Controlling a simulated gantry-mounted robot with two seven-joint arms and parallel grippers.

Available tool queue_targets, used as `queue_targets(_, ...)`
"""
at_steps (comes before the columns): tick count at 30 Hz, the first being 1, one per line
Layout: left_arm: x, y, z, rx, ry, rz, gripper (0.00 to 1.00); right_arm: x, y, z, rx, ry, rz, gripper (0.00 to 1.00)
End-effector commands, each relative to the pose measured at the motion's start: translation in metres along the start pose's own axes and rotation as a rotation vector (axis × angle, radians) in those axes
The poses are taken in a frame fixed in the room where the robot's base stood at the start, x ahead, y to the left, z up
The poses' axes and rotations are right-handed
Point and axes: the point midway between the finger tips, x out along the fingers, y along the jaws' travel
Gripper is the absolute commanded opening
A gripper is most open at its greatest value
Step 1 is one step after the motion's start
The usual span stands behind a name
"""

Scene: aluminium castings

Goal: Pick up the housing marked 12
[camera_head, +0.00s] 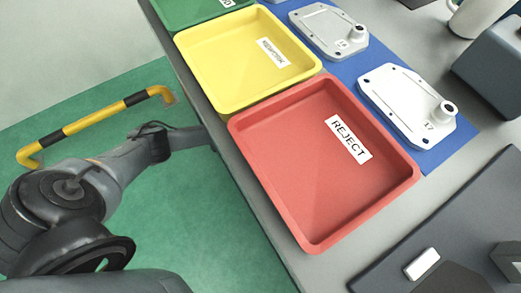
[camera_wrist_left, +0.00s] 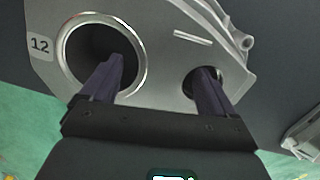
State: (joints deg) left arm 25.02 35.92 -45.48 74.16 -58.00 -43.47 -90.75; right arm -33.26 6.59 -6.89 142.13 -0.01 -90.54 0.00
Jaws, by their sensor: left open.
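The housing marked 12 (camera_wrist_left: 155,32) fills the upper part of the left wrist view. It is a grey aluminium casting with a large round bore, a smaller hole and a white label reading 12 (camera_wrist_left: 40,45). My left gripper (camera_wrist_left: 159,68) is open in front of it. One fingertip overlaps the large bore and the other overlaps the smaller hole. I cannot tell how far the fingers reach in or whether they touch. The housing marked 12 and the left gripper's fingers do not show in the head view. My right gripper is not in view.
In the head view, a red REJECT tray (camera_head: 262,200), a yellow tray (camera_head: 195,65) and a green tray (camera_head: 172,20) line the table's edge. A casting marked 17 (camera_head: 395,95) and another casting (camera_head: 318,28) lie on a blue mat (camera_head: 372,62). A yellow rail (camera_head: 95,120) stands left.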

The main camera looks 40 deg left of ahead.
Motion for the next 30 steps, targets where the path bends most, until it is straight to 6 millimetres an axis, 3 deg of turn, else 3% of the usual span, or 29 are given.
queue_targets(1, 0.013, 0.0, -0.001, -0.002, 0.0, -0.001, 0.89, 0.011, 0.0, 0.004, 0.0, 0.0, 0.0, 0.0)
queue_targets(6, 0.029, 0.0, 0.0, 0.0, 0.001, -0.002, 0.89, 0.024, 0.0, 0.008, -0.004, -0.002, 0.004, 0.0)
queue_targets(15, 0.03, 0.0, 0.001, 0.0, -0.001, -0.001, 0.89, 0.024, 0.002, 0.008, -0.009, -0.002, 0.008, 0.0)
queue_targets(30, 0.03, 0.0, 0.001, 0.0, -0.001, 0.0, 0.14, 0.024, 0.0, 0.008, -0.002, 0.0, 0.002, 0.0)
